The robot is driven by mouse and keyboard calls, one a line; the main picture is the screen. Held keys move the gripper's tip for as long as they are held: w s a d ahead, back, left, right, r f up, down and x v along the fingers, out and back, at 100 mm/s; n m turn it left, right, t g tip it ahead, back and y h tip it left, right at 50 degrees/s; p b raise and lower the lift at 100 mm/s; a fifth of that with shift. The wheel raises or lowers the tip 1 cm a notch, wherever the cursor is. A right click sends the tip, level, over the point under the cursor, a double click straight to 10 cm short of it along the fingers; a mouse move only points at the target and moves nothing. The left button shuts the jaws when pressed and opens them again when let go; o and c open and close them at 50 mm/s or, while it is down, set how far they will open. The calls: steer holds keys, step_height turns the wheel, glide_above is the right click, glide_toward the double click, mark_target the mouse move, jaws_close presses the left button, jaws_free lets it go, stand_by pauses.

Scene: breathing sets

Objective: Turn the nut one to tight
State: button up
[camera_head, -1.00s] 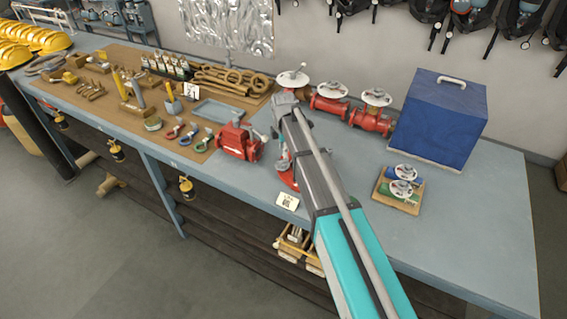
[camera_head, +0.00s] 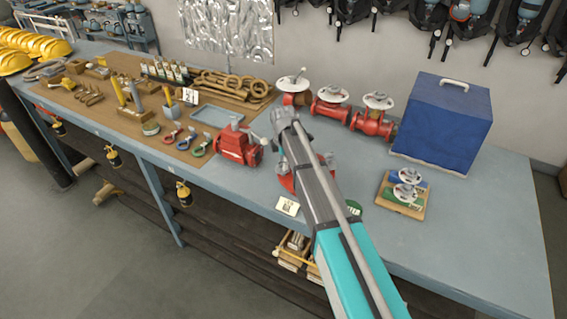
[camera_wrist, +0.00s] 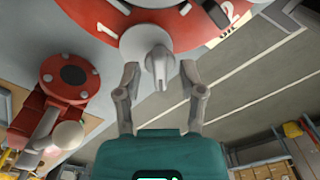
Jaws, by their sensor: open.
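In the wrist view a round red flange (camera_wrist: 188,35) with white numbers 1 and 2 fills the top. A grey nut (camera_wrist: 157,62) with a flat projecting tab sits by the number 1 on a pale round seat. My gripper (camera_wrist: 159,72) is open, one finger on each side of the tab, with gaps visible on both sides. Contact is not visible. A dark part (camera_wrist: 216,12) sits near the number 2. In the head view the red flange (camera_head: 287,183) on the bench is mostly hidden behind my arm.
A red valve body (camera_head: 238,147) stands left of my arm on the bench (camera_head: 480,225). Red valves with white handwheels (camera_head: 372,122) stand behind. A blue box (camera_head: 442,120) and a board with small valves (camera_head: 403,192) are to the right. A label card (camera_head: 288,206) lies near the front edge.

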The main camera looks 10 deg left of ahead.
jaws_close()
